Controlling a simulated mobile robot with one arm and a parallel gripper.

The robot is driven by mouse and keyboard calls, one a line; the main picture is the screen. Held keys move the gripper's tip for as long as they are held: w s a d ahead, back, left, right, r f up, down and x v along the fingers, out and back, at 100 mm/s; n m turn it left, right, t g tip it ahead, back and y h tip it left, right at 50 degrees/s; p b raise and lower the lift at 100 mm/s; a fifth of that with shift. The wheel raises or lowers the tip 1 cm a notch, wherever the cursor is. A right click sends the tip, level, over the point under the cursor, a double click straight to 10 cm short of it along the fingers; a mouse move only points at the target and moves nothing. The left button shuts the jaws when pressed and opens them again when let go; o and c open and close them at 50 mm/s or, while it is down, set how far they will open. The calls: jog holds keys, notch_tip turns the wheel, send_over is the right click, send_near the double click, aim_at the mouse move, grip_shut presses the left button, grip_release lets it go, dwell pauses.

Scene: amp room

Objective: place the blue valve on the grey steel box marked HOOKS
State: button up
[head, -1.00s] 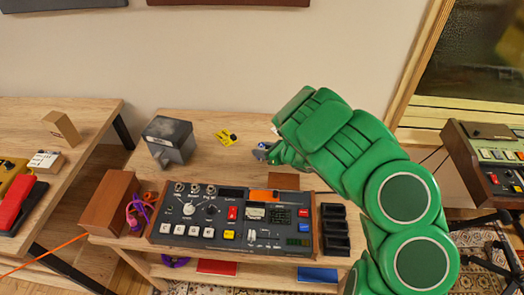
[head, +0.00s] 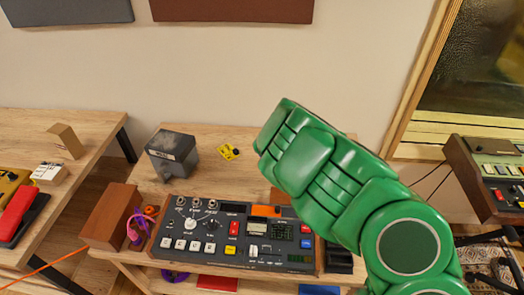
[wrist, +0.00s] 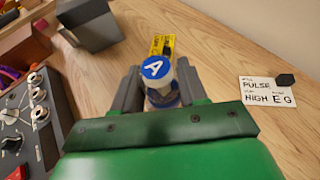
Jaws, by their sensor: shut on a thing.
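The blue valve (wrist: 156,70) has a round blue top with a white letter A and a clear lower body. My gripper (wrist: 155,88) is shut on it, with a grey finger on each side, in the wrist view. In the head view my green arm hides the gripper and the valve. The grey steel box (head: 172,155) stands on the wooden table, left of my arm. Its label is too small to read. The box also shows at the top left of the wrist view (wrist: 92,22), ahead and left of the gripper.
A yellow card (head: 229,152) with a small black piece lies right of the box. A mixer-like console (head: 235,240) and a wooden box (head: 110,217) fill the table's front. A white card (wrist: 266,92) lies right of my gripper. Bare tabletop surrounds the grey box.

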jog(key=shift+a+r, duration=0.2)
jog(key=shift+r, duration=0.2)
jog(key=s+a+r+n+g+y, duration=0.1)
jog(key=s+a+r, duration=0.35)
jog(key=a, duration=0.45)
jog(key=s+a+r+n+g, duration=0.1)
jog(key=s+a+r+g, duration=0.15)
jog(key=a+r, duration=0.45)
jog(key=s+a+r+n+g+y, duration=0.15)
jog(key=s+a+r, duration=0.35)
jog(key=a, duration=0.5)
send_over(169, 143)
jog(key=shift+t+h, duration=0.4)
jog(key=shift+h, duration=0.05)
jog(key=shift+s+f, duration=0.1)
jog(key=shift+f, duration=6.5)
jog(key=o, duration=1.1)
jog(key=shift+f, duration=0.1)
